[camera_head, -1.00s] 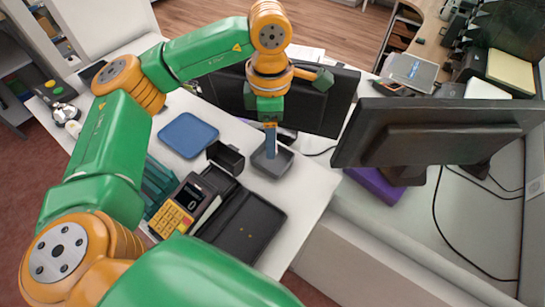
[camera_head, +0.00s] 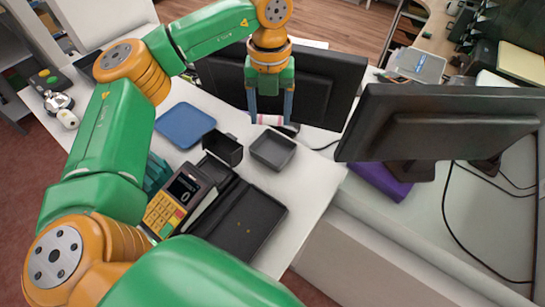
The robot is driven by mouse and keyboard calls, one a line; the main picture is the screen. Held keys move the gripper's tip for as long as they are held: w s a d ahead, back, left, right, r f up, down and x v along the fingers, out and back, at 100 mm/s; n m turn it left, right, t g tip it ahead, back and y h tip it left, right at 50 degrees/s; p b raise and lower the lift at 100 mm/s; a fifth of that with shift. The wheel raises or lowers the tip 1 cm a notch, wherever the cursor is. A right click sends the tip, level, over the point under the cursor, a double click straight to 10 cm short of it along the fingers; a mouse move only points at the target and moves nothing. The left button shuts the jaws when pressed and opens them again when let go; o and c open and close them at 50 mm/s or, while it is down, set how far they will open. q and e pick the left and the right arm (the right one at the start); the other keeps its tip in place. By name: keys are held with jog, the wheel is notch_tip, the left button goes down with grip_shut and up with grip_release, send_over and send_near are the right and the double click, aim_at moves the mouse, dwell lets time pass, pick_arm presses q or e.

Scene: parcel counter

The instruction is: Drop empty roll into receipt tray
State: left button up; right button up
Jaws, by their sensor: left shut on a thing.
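My left gripper (camera_head: 270,117) points down just behind the small dark grey tray (camera_head: 273,163), above the counter. Its two blue-grey fingers are shut on a small pale roll with a pinkish band (camera_head: 270,119), held crosswise between the fingertips. The roll looks apart from the tray, whose inside looks empty. I take this grey tray as the receipt tray, but no label shows. My right gripper is not in view.
A black open box (camera_head: 223,148) stands left of the tray, near a card terminal (camera_head: 175,200) and a black open case (camera_head: 248,222). A blue mat (camera_head: 186,125) lies further left. Black monitors (camera_head: 325,85) stand behind and right (camera_head: 440,125).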

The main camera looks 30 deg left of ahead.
pick_arm(q)
jog(key=shift+f, duration=0.5)
jog(key=shift+r, duration=0.1)
jog(key=o, duration=1.3)
notch_tip(320, 180, up, 7)
jog(key=shift+r+b, duration=0.1)
jog(key=shift+b, duration=0.3)
